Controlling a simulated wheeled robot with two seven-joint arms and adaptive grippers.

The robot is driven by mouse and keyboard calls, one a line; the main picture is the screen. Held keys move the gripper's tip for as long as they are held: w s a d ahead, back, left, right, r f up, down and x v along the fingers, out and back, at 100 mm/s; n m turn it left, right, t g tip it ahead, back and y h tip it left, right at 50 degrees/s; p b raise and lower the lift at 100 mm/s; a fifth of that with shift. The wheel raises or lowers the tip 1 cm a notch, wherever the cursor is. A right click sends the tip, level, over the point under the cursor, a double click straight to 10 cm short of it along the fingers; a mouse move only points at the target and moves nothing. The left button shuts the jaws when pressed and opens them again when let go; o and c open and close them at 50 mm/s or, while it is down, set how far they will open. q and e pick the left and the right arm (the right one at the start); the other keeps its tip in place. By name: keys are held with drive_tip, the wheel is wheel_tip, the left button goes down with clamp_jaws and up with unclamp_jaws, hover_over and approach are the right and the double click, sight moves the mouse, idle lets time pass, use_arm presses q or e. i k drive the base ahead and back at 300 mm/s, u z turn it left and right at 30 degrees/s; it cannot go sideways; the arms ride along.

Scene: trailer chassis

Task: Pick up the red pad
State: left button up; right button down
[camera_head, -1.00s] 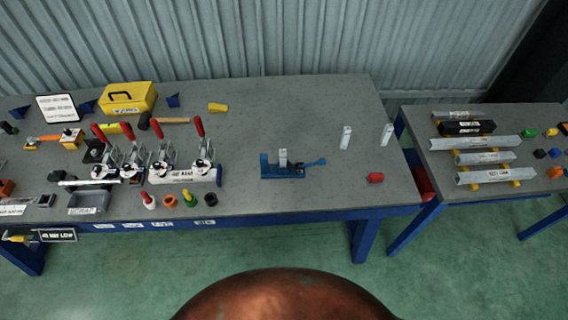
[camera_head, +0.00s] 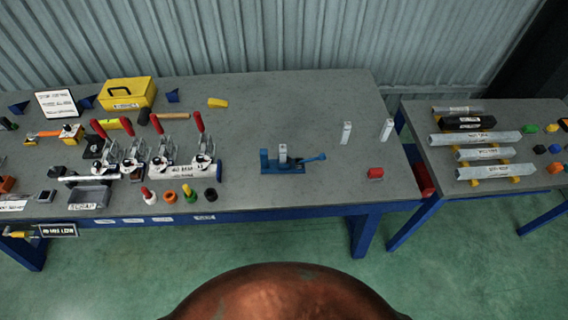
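The red pad (camera_head: 375,173) is a small red block lying on the grey workbench (camera_head: 320,193), near its front right corner. Nothing touches it from above. Neither of my grippers shows in the head view, so I cannot see whether they are open or shut.
A blue vise (camera_head: 283,165) stands left of the pad. Two white upright blocks (camera_head: 346,133) (camera_head: 387,130) stand behind it. Toggle clamps (camera_head: 165,155) and a yellow toolbox (camera_head: 127,92) fill the left side. A second table (camera_head: 440,165) with metal bars stands at right, across a gap.

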sight(376, 173)
drive_tip(key=u, duration=0.1)
drive_tip(key=k, duration=0.45)
drive_tip(key=z, duration=0.65)
drive_tip(key=i, duration=1.35)
drive_tip(key=u, duration=0.5)
